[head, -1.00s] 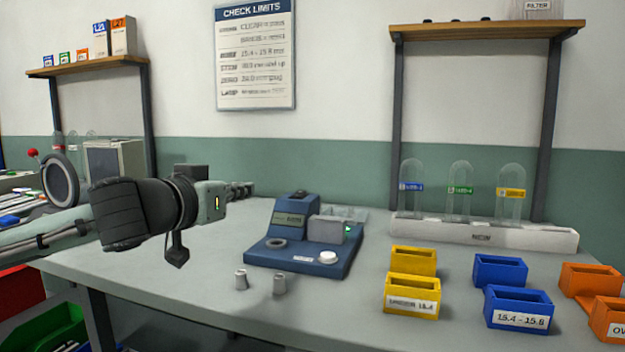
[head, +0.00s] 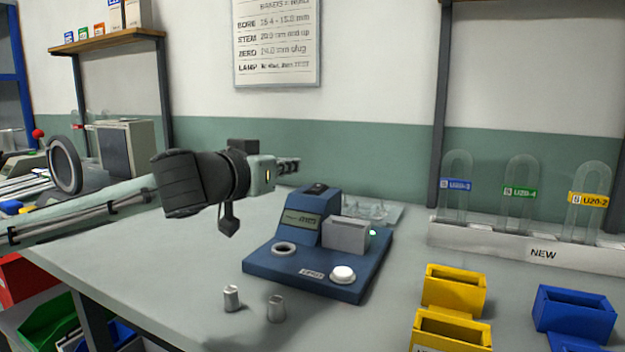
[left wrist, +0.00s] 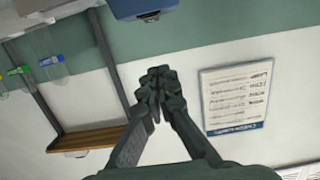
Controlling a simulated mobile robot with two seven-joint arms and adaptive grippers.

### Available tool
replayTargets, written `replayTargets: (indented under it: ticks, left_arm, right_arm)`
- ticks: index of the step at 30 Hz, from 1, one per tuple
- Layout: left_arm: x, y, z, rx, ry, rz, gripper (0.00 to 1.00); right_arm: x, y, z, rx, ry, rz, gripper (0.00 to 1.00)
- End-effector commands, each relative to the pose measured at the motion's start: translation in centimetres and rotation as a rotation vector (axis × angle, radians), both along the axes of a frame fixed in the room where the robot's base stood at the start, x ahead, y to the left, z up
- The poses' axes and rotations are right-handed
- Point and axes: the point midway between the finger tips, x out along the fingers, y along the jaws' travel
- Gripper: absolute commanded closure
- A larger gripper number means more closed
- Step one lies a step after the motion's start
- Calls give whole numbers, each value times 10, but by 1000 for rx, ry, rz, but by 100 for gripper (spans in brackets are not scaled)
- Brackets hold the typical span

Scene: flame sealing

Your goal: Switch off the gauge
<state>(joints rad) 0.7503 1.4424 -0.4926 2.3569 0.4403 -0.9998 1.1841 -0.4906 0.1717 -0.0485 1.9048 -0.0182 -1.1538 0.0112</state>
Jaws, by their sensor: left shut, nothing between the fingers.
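The gauge (head: 266,267) is a blue bench device on the table, with a sloped display housing, a grey block (head: 346,235), a round ring at its front left and a white round button (head: 343,274) at its front right. A small green lamp (head: 373,232) glows beside the grey block. A dark switch-like part (head: 316,188) is on top of the housing. My left gripper (head: 296,166) is shut and empty, above and behind the gauge's left side, apart from it. In the left wrist view its fingers (left wrist: 156,76) meet. My right gripper is not in view.
Yellow bins (head: 452,290) and a blue bin (head: 574,318) stand to the right. A white rack (head: 480,243) holds glass tubes at the back right. A clear tray (head: 385,212) lies behind the gauge.

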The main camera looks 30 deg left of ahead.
Motion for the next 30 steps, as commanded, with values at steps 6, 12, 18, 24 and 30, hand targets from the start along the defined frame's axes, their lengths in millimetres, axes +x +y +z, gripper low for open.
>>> replayTargets:
  ticks: [6,12,18,24,30]
  left_arm:
    - [40,1,-1,-6,0,-2,100]
    - [81,4,-6,-5,0,0,100]
    - [93,5,-34,3,3,0,100]
    - [95,5,-48,0,0,-1,100]
    - [95,5,-51,0,0,-1,100]
  right_arm:
    - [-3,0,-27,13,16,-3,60]
    - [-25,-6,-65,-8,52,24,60]
    - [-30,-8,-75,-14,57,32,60]
    - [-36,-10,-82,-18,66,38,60]
    - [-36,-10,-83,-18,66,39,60]
